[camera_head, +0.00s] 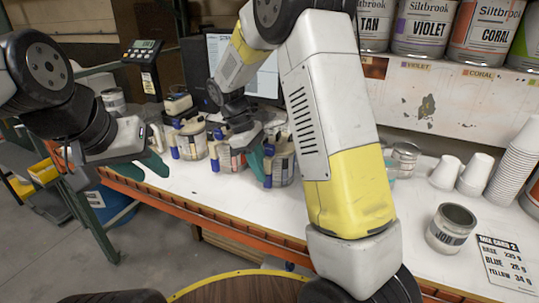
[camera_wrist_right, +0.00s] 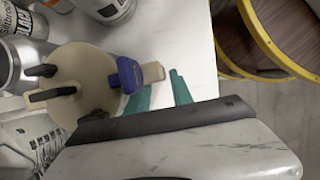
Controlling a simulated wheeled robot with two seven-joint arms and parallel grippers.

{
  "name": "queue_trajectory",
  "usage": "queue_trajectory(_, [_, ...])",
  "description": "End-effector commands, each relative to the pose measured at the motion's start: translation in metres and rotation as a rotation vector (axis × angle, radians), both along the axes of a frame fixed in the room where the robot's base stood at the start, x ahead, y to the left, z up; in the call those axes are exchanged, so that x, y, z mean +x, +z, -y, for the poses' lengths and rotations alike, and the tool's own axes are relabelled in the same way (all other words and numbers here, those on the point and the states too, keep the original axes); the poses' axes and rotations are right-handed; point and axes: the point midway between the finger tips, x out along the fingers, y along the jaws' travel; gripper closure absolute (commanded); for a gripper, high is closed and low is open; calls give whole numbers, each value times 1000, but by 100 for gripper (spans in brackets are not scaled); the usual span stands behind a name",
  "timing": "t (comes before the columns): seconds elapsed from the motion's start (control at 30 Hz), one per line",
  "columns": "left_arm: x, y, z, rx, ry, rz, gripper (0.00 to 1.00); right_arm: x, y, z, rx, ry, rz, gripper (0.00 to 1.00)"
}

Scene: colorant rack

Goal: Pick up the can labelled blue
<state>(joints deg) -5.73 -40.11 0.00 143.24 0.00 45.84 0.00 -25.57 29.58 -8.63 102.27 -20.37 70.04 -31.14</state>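Several cans with pale lids and blue handles stand in a row on the white bench in the head view: a left one (camera_head: 190,143), a middle one (camera_head: 231,158) and a right one (camera_head: 283,168). Their colour labels are too small or turned away to read, so I cannot tell which is blue. My right gripper (camera_head: 258,158) is at the right can, partly hidden by my arm. In the wrist view its teal fingers (camera_wrist_right: 161,85) are apart, close to the blue handle (camera_wrist_right: 128,75) of a beige-lidded can (camera_wrist_right: 85,85).
Large labelled cans (camera_head: 424,27) stand on the shelf behind. A round wooden top with a yellow rim (camera_head: 235,280) is in front.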

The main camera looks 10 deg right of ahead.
Motion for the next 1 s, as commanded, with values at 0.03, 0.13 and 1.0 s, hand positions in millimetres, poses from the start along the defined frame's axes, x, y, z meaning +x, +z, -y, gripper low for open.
queue_trajectory(0.03, [0,0,0,0,0,0,66,-1,-7,2,-1,0,-2,73])
queue_trajectory(0.13, [0,0,0,0,0,0,66,-3,-15,5,0,0,-1,73])
queue_trajectory(1.0, [0,0,0,0,0,0,66,-3,-16,5,0,0,1,100])
